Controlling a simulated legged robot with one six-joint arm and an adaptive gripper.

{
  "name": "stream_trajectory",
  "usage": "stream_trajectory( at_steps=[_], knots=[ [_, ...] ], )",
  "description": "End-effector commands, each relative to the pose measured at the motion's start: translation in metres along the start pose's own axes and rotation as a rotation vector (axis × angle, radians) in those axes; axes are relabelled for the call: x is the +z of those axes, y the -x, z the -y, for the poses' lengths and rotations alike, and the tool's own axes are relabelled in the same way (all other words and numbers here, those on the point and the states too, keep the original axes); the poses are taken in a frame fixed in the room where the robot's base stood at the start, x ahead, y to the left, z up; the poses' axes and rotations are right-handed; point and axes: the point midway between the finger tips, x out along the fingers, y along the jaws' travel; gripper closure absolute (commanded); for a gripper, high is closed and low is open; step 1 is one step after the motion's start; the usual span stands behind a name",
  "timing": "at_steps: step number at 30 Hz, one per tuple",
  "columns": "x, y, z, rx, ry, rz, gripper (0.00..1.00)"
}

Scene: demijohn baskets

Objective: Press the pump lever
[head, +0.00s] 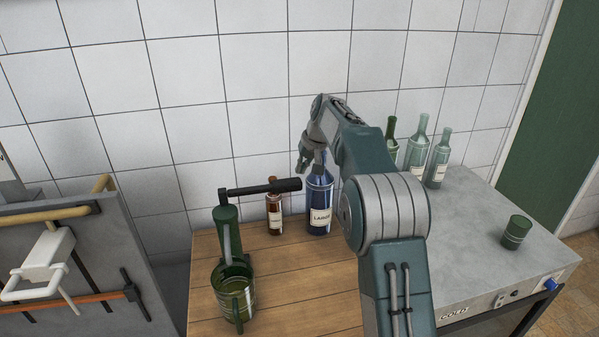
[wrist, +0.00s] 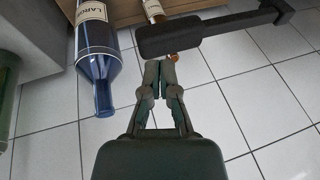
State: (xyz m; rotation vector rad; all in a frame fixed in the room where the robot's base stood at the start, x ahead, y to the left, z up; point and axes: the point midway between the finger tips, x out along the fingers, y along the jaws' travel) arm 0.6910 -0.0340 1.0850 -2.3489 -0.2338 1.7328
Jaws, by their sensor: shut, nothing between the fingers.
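The pump is a green upright body (head: 227,236) on the wooden counter. Its black-handled lever (head: 268,187) sticks out to the right at the top, about level. A green mug (head: 236,296) stands in front of the pump, under its spout. My gripper (head: 305,168) is shut and empty, in the air just right of and a little above the lever's end. In the wrist view my gripper (wrist: 161,66) points toward the lever's black grip (wrist: 185,38), with the fingertips close to it. I cannot tell whether they touch.
A blue labelled bottle (head: 320,205) stands just below my gripper, with a small brown bottle (head: 274,215) to its left. Several green and pale bottles (head: 416,150) and a green cup (head: 515,232) stand on the grey top (head: 480,215) at right. The wooden counter (head: 300,280) is clear in front.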

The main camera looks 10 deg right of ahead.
Motion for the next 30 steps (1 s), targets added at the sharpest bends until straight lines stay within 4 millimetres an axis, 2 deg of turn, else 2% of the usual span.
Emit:
stream_trajectory(
  at_steps=[17,30],
  knots=[
    [-0.001,-0.002,0.000,0.009,-0.002,-0.020,1.00],
    [-0.008,-0.024,-0.010,0.113,-0.011,-0.259,1.00]
  ],
)
